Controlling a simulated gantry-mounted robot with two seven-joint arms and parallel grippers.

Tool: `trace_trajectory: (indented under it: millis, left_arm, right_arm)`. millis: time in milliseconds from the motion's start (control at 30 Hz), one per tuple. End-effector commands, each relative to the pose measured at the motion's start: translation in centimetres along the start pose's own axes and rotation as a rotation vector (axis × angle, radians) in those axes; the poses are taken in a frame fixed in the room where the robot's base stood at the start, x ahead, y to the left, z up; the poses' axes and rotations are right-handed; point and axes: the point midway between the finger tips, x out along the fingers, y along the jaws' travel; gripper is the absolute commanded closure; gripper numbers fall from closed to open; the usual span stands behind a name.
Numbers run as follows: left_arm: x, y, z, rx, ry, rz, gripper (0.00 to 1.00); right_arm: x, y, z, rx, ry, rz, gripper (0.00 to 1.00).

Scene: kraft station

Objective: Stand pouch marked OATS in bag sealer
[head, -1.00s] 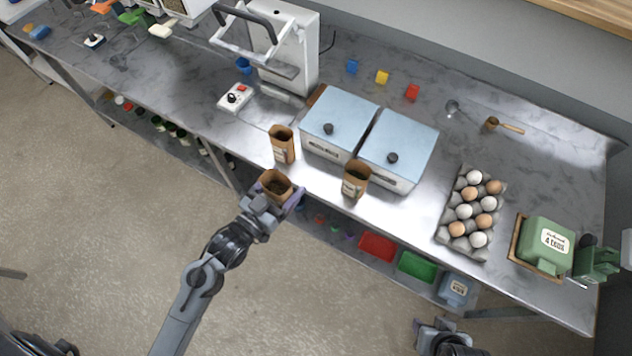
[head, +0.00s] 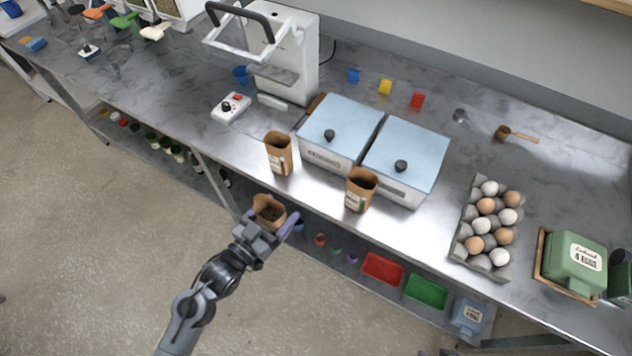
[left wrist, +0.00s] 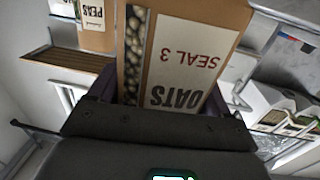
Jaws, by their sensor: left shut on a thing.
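My left gripper (head: 270,226) is shut on the brown kraft pouch marked OATS (head: 268,207), held upright in front of the counter edge. Its open top shows dark contents. In the left wrist view the pouch (left wrist: 190,45) fills the middle, with the label OATS, SEAL 3 upside down in the picture. The bag sealer, a white machine (head: 296,60) with a dark handle and a white frame, stands at the back of the counter, up and right of the gripper. My right gripper is not in view.
Two other open pouches (head: 279,152) (head: 361,188) stand on the counter by two blue-lidded boxes (head: 341,131) (head: 406,158). A switch box (head: 231,108) sits left of the sealer. An egg tray (head: 462,243) lies to the right. A PEAS pouch (left wrist: 95,14) shows in the left wrist view.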

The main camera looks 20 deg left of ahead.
Motion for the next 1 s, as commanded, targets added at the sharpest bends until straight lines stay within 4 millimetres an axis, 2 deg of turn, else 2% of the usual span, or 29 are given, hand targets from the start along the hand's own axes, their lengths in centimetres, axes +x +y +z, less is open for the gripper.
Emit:
trace_trajectory:
  millis: [167, 267, 500, 700, 1000]
  left_arm:
    - [1.4, 0.0, -0.1, -0.001, 0.004, -0.001, 0.56]
    - [3.3, 0.0, -0.2, -0.002, 0.006, 0.000, 0.56]
    - [9.1, 0.0, -0.2, -0.002, 0.006, 0.000, 0.56]
    - [12.6, 0.0, -0.1, -0.001, 0.002, 0.000, 0.56]
    - [14.6, 0.0, -0.1, 0.000, 0.003, 0.000, 0.56]
  right_arm:
    - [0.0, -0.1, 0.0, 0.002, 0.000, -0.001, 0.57]
    - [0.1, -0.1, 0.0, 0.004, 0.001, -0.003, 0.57]
    - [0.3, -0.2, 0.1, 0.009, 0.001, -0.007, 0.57]
    - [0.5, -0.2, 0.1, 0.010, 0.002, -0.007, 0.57]
    - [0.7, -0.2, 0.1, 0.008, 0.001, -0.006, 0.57]
